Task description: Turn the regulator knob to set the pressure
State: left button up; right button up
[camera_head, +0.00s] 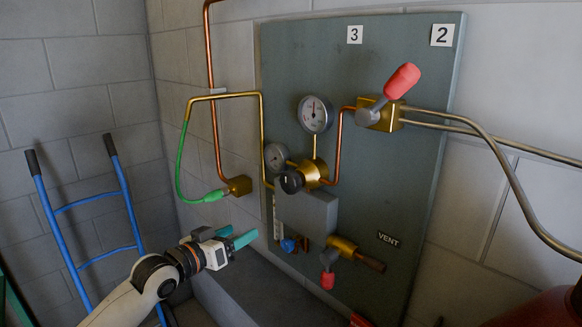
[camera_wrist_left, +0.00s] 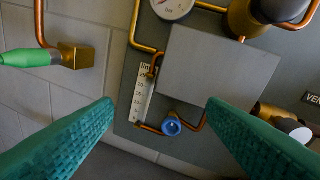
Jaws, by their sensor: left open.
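The regulator is a brass body (camera_head: 314,174) on the grey-green panel, with a round black knob (camera_head: 291,181) at its front left. A large dial gauge (camera_head: 315,114) sits above it and a smaller gauge (camera_head: 276,157) to its left. In the left wrist view the knob (camera_wrist_left: 284,8) is cut off at the top right corner. My left gripper (camera_head: 239,236) is open and empty, below and left of the knob and apart from it. In the wrist view its teal fingers (camera_wrist_left: 160,108) are spread wide, with a blue flowmeter knob between them. My right gripper is out of view.
A grey box (camera_head: 308,213) is below the regulator, beside the flowmeter scale (camera_wrist_left: 144,95) and blue knob (camera_wrist_left: 171,126). A red-handled valve (camera_head: 384,108) is upper right; a vent valve (camera_head: 343,248) lower right. A green hose (camera_head: 182,165) and blue hand truck (camera_head: 86,215) are left.

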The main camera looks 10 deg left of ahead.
aim_at(286, 183)
pick_arm(q)
jog(key=s+d+r+m+h+p, duration=0.1)
jog(key=s+d+r+m+h, duration=0.3)
jog(key=r, duration=0.8)
jog(key=shift+n+y, duration=0.3)
jog(key=shift+n, duration=0.4)
jog(key=p+x, duration=0.1)
jog(key=x, duration=0.2)
jog(key=d+p+x, duration=0.1)
jog(key=x, duration=0.3)
jog(key=s+p+x, duration=0.1)
jog(key=p+x, duration=0.1)
jog(key=x, duration=0.1)
jog(key=shift+w+d+r, duration=0.1)
jog(key=shift+w+d, duration=0.05)
jog(key=shift+d, duration=0.25)
jog(key=shift+w+d, duration=0.3)
jog(key=shift+w, duration=0.05)
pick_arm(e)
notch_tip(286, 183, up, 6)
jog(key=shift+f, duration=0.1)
pick_arm(q)
jog(key=c, duration=1)
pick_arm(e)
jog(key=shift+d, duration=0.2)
